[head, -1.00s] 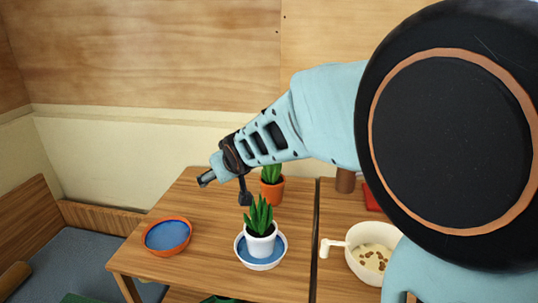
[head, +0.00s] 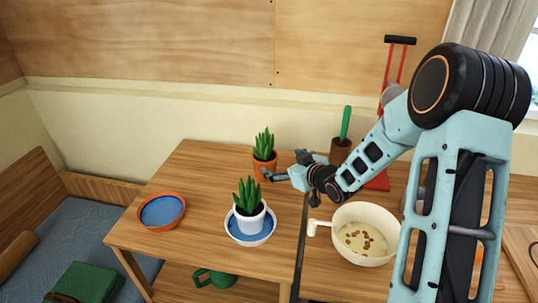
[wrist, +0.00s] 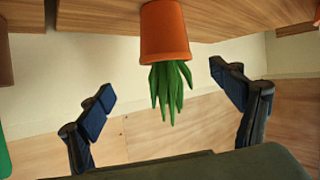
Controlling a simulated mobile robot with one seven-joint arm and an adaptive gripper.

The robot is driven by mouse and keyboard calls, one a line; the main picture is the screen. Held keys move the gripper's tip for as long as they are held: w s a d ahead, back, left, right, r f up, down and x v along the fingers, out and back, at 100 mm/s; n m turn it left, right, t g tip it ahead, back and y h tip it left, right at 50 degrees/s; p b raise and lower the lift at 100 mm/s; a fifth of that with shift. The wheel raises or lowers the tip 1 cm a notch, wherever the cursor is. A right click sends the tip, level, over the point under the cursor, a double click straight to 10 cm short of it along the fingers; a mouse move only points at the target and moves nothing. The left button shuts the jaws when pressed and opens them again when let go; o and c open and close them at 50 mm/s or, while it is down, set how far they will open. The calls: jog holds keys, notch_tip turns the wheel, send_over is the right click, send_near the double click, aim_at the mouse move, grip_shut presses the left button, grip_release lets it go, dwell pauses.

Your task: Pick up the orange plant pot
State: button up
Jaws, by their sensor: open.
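The orange plant pot (head: 264,163) stands upright on the wooden table with a green spiky plant in it, near the back edge. It also shows in the wrist view (wrist: 164,33), upside down in that picture, between and beyond the two open fingers. My gripper (head: 268,174) is open, just to the right of and close to the pot in the head view. In the wrist view my gripper (wrist: 166,92) has its fingers spread wide on both sides of the plant, with nothing held. I cannot tell whether a finger touches the pot.
A white pot (head: 249,224) with a similar plant stands in a white saucer with blue inside (head: 233,236), in front. An orange-rimmed blue dish (head: 140,214) lies at left.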

aim_at(271, 158)
jog(key=x, duration=0.5)
jog(key=shift+w+a+f+p, duration=0.25)
jog(key=shift+p, duration=0.1)
jog(key=shift+a+p+x, duration=0.2)
jog(key=shift+p+x, duration=0.2)
jog(key=shift+x, duration=0.9)
jog(key=shift+a+p+x, duration=0.2)
jog(key=shift+p+x, duration=0.2)
jog(key=shift+x, duration=0.85)
jog(key=shift+s, duration=0.2)
jog(key=c, duration=1.7)
jog(key=shift+r, duration=0.1)
jog(key=shift+c, duration=0.6)
